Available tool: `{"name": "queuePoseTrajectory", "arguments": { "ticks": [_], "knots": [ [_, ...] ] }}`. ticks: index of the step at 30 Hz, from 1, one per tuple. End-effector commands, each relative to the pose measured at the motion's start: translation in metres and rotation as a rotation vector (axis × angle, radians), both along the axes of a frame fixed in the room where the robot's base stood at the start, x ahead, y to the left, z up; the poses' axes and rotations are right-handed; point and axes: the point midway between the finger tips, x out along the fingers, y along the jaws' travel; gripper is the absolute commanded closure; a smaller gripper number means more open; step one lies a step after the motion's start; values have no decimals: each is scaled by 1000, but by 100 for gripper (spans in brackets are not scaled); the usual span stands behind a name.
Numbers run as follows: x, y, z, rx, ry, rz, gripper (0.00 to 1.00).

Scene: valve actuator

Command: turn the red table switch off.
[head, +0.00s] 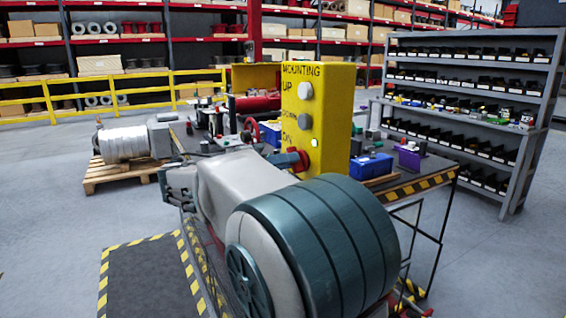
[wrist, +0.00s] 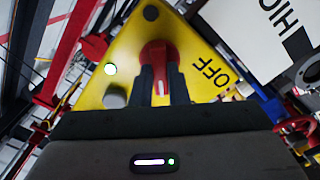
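The red table switch (wrist: 158,55) is a round red knob with a raised bar, on a yellow control box. Red of it also shows beside my arm in the head view (head: 298,160). In the wrist view the word OFF stands to the right of the switch, and a small lit lamp (wrist: 110,69) is at its left. My gripper (wrist: 161,72) is at the switch, with one dark finger on each side of the red bar. I cannot tell whether both fingers press on it.
The yellow box (head: 320,95) stands on a work table with striped edges (head: 410,190). A grey button (wrist: 115,97) sits near the left finger. A blue box (head: 371,167) and small parts lie on the table. A grey shelf rack (head: 470,70) stands behind right.

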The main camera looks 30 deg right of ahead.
Motion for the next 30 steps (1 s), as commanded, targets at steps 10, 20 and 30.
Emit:
{"name": "queuePoseTrajectory", "arguments": {
  "ticks": [10,20,30],
  "knots": [
    [0,0,1,-1,43,-1,100],
    [1,0,1,-8,264,-1,100],
    [1,0,1,-19,588,0,100]
  ]
}}
